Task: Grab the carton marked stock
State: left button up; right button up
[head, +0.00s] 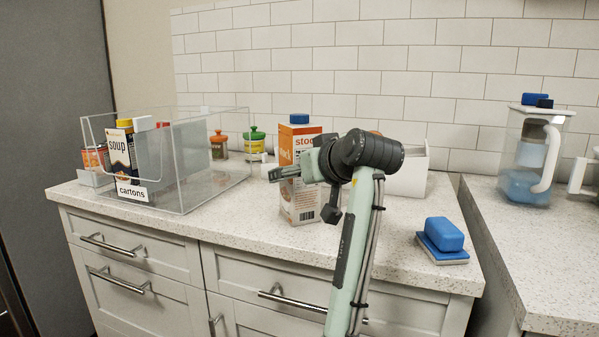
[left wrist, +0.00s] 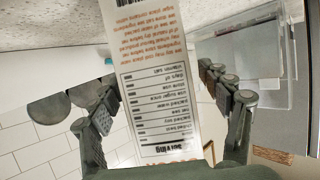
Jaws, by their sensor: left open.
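The carton marked stock (head: 300,205) stands upright on the counter, white with an orange top and a blue cap. My left gripper (head: 283,172) is in front of its upper part in the head view and hides some of its front. In the left wrist view the carton's printed side panel (left wrist: 155,85) lies between the spread fingers of the left gripper (left wrist: 157,92). The fingers are open, with a gap visible on both sides of the carton. My right gripper is not in view.
A clear bin labelled cartons (head: 185,165) stands left, holding a soup carton (head: 122,155). Orange-lidded (head: 219,145) and green-lidded (head: 254,142) jars stand behind. A white box (head: 412,172) is behind my arm; a blue sponge (head: 444,235) lies right. A pitcher (head: 530,160) stands far right.

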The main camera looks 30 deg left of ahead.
pick_arm(q)
jog(key=shift+c, duration=0.5)
jog(key=c, duration=1.7)
jog(key=shift+r, duration=0.1)
